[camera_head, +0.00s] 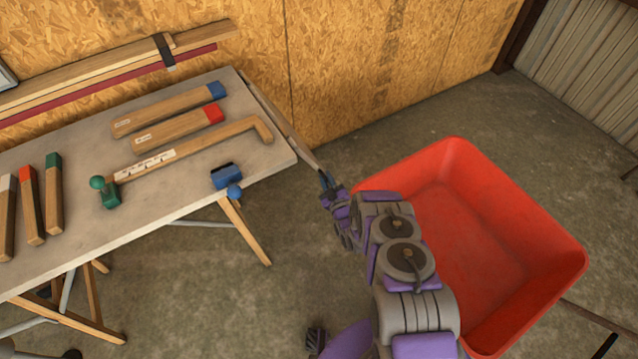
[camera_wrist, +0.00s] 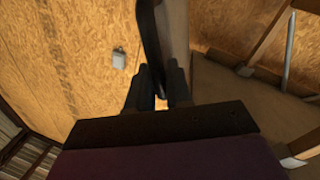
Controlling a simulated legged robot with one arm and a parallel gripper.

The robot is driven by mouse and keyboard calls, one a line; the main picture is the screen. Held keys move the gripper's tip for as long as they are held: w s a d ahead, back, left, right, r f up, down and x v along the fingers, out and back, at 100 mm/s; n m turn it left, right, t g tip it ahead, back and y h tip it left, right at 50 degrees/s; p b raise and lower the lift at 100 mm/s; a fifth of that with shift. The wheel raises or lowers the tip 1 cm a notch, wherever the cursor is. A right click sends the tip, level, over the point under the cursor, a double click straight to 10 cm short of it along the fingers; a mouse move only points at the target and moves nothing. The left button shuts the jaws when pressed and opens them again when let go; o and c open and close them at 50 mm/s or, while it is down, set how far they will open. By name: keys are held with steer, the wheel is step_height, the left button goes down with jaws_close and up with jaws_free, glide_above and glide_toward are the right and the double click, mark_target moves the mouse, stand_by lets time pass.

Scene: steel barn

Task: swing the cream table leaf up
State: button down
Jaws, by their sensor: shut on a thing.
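The cream table leaf (camera_head: 290,130) shows as a thin, nearly edge-on strip along the right end of the table (camera_head: 90,220). Its broad face is mostly hidden, so I cannot tell its exact angle. My gripper (camera_head: 327,182) is at the leaf's near end, just off the table's right corner, shut on its edge. In the wrist view my gripper's two dark fingers (camera_wrist: 161,88) close on the leaf (camera_wrist: 176,35), which runs upward from between them with a dark edge on its left.
A red bin (camera_head: 475,235) stands close right of my arm. On the table lie wooden blocks (camera_head: 178,128), a long wooden piece (camera_head: 195,148), a blue clamp (camera_head: 227,177) and a green-knobbed clamp (camera_head: 109,194). An OSB wall (camera_head: 350,60) stands behind. Concrete floor is clear between bin and wall.

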steer(key=shift+w+d+r+n, duration=0.4)
steer(key=shift+d+r, duration=0.05)
steer(key=shift+d, duration=0.15)
steer(key=shift+a, duration=0.15)
steer(key=c, duration=1.2)
jaws_free()
steer(key=v, duration=1.7)
steer(key=shift+s+f+b, duration=0.2)
steer(key=shift+s+b, duration=0.05)
steer(key=shift+b, duration=0.05)
